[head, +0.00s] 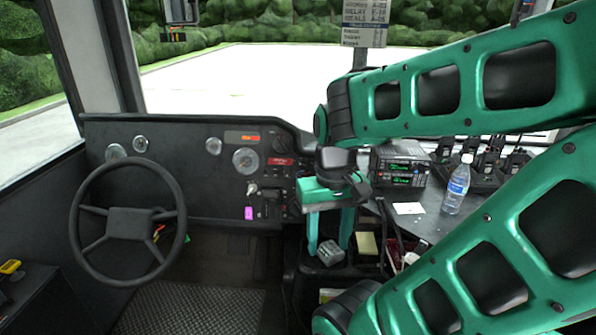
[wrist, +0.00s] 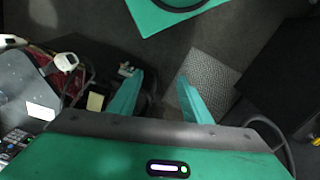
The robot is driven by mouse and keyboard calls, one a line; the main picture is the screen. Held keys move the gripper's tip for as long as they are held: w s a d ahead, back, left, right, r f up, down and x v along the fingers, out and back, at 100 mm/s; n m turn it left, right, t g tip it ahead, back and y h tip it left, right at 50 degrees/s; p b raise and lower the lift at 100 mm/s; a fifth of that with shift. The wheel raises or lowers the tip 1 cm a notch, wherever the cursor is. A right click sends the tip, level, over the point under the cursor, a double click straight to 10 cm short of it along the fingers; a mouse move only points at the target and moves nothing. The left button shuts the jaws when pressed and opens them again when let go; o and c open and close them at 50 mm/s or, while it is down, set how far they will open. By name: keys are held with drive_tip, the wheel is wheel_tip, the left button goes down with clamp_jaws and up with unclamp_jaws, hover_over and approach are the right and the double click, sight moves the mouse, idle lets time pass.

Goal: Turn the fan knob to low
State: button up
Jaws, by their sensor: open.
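The dashboard (head: 190,170) carries gauges, labels and controls, left of my gripper in the head view. A round dark knob (head: 280,146) sits at its right part, above a red label (head: 280,161); I cannot read whether it is the fan knob or its setting. My gripper (head: 329,243) points down, right of the dashboard controls and apart from the knob. Its two green fingers are open with nothing held. In the wrist view the open fingers (wrist: 159,77) hang over the floor and console; no knob shows there.
A steering wheel (head: 128,222) is at the left. Below my fingers is a console with a small grey object (head: 330,252) and a yellow pad (head: 367,245). A radio (head: 400,165) and a water bottle (head: 457,185) stand on the right-hand counter. Free air lies before the dashboard.

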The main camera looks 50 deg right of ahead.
drive_tip(key=w+d+f+n+g+h, duration=0.1)
drive_tip(key=w+d+f+n+h, duration=0.5)
drive_tip(key=d, duration=0.5)
drive_tip(key=w+d+f+n+g+h, duration=0.1)
drive_tip(key=w+d+f+n+h, duration=0.1)
drive_tip(key=w+d+f+h, duration=0.65)
drive_tip(key=n+t+h, duration=0.1)
drive_tip(key=n+t, duration=1)
drive_tip(key=n, duration=0.6)
approach(303, 165)
drive_tip(key=x, duration=0.8)
drive_tip(key=shift+w+a+f, duration=0.15)
drive_tip(key=shift+f, duration=0.15)
drive_tip(key=shift+a, duration=0.1)
drive_tip(key=c, duration=1.1)
